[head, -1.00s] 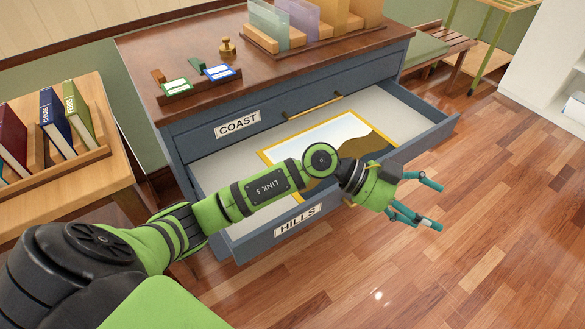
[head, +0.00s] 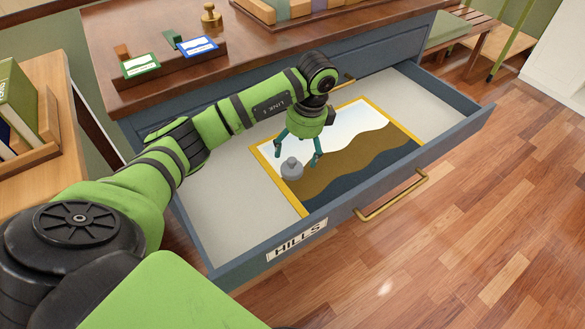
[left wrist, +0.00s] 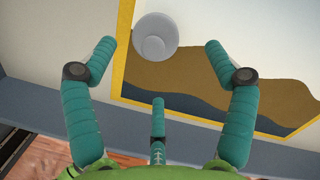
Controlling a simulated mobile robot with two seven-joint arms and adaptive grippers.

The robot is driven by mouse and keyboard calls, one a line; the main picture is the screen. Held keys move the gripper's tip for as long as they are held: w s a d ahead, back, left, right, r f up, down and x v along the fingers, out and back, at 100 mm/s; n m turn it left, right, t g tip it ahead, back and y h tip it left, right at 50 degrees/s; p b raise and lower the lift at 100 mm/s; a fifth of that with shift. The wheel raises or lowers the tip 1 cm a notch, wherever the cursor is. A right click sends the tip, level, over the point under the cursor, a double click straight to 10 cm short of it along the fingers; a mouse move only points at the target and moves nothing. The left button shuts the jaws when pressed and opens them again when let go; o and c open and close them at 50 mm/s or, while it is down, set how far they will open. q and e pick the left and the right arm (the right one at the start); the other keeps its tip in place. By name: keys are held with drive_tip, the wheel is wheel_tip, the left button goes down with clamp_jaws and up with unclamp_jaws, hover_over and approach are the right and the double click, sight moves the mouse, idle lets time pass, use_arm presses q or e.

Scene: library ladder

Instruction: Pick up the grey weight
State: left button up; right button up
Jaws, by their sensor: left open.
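The grey weight (head: 292,169) is a small round piece with a knob on top. It sits at the left edge of the framed picture (head: 355,160) inside the open HILLS drawer. In the left wrist view the weight (left wrist: 155,37) is seen from above, partly over the yellow border. My left gripper (head: 299,152) is open and empty, pointing down over the drawer just behind the weight. In the wrist view its teal fingers (left wrist: 160,50) stand apart with the weight between and beyond their tips. My right gripper is out of view.
The drawer front (head: 345,215) with its brass handle (head: 392,195) and the drawer's side walls surround the picture. A brass weight (head: 211,15) and a card holder (head: 170,75) stand on the cabinet top. Bare drawer floor (head: 215,195) lies left of the picture.

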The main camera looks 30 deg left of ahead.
sight(293, 160)
use_arm(q)
drive_tip(key=f, duration=0.4)
drive_tip(key=s+a+f, duration=0.1)
drive_tip(key=shift+f, duration=0.4)
drive_tip(key=shift+r, duration=0.1)
drive_tip(key=c, duration=1.7)
